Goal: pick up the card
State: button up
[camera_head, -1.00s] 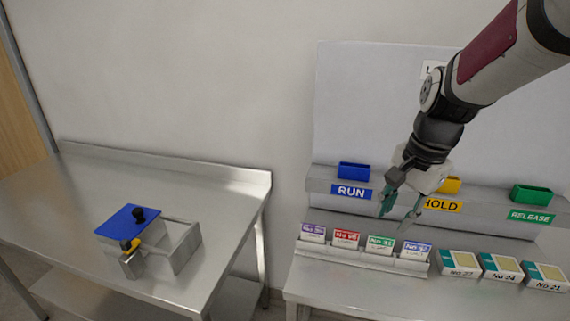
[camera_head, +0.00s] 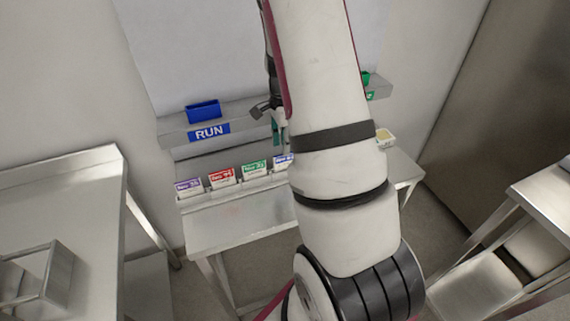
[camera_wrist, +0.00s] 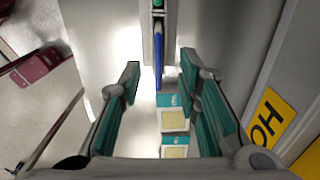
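Several cards stand in a slotted rack (camera_head: 225,197) in the head view: a purple-topped card (camera_head: 188,187), a red-topped card (camera_head: 222,177), a green-topped card (camera_head: 254,169) and a blue-topped card (camera_head: 283,161) partly hidden by my arm. The task does not say which card is meant. My gripper (camera_head: 279,130) is just above the blue-topped card, mostly hidden by my arm. In the wrist view my gripper (camera_wrist: 160,64) is open, with a blue card edge (camera_wrist: 158,58) seen edge-on between its fingers, apart from both.
A HOLD label (camera_wrist: 268,120) is at the right in the wrist view. A blue bin (camera_head: 203,109) stands on the shelf above the RUN label (camera_head: 209,132). A steel table (camera_head: 70,190) stands left, across a gap.

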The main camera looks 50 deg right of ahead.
aim_at(281, 162)
jog(key=f, duration=0.2)
jog(key=f+p, duration=0.1)
jog(key=f, duration=0.3)
jog(key=shift+s+d, duration=0.15)
jog(key=shift+s, duration=0.1)
jog(key=shift+w+f, duration=0.1)
jog(key=shift+f, duration=0.4)
grip_shut()
